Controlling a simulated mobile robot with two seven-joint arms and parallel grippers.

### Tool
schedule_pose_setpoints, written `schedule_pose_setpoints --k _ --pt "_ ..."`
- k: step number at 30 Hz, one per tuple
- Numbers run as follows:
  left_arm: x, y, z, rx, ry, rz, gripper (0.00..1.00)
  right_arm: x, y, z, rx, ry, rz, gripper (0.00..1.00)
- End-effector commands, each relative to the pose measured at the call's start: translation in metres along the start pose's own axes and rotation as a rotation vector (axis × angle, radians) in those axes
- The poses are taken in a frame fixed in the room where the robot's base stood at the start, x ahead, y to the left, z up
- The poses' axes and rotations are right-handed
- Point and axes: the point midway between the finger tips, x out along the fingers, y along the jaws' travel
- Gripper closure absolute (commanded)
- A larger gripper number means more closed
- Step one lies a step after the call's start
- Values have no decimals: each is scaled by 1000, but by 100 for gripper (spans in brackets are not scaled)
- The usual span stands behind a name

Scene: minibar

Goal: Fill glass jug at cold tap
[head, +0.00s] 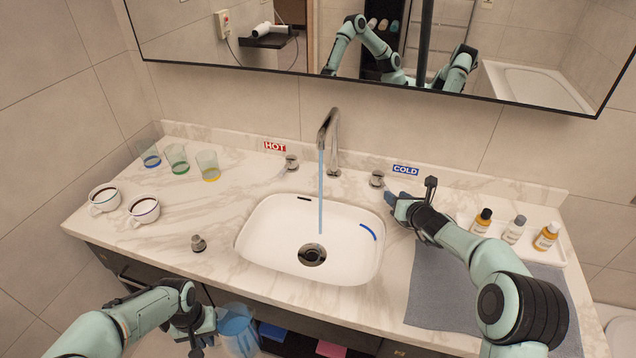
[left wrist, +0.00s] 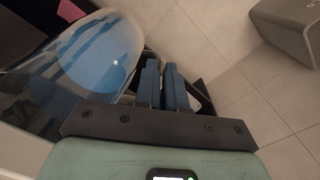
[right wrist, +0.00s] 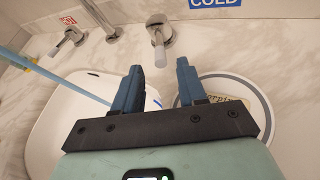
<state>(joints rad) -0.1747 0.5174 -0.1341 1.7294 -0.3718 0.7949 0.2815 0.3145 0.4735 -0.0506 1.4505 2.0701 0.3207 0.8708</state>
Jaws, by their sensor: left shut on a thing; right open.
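The glass jug (head: 238,328), with blue showing inside it, is low in front of the counter in the head view. It also shows at the left of the left wrist view (left wrist: 85,60). My left gripper (head: 207,325) is beside the jug with its fingers nearly together; the part it grips is hidden. A blue stream runs from the spout (head: 329,128) into the basin (head: 262,246). The cold tap (head: 377,178) stands right of the spout by the COLD label (head: 405,169). My right gripper (head: 392,197) is open and empty just in front of this tap.
Two cups (head: 143,210) and three glasses (head: 177,158) stand at the counter's left. A grey mat (head: 432,290) and a tray of bottles (head: 514,230) lie at the right. A round grey-rimmed object (right wrist: 250,88) is beside my right gripper.

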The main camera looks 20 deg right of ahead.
Motion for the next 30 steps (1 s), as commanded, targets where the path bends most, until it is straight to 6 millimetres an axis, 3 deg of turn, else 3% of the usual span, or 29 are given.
schedule_pose_setpoints --k 6,12,25,26,29,30 --pt "-20 1 -5 0 12 2 100 32 1 2 0 0 0 59" --pt "-31 2 -8 0 16 2 100 49 0 2 2 0 0 59" --pt "-33 2 -8 0 17 2 100 56 0 0 0 0 0 59" --pt "-33 2 -8 0 17 2 100 56 0 0 0 0 0 62" --pt "-33 2 -8 0 17 2 100 55 0 0 1 0 0 95" --pt "-33 2 -8 0 17 2 100 55 0 0 0 0 0 100"
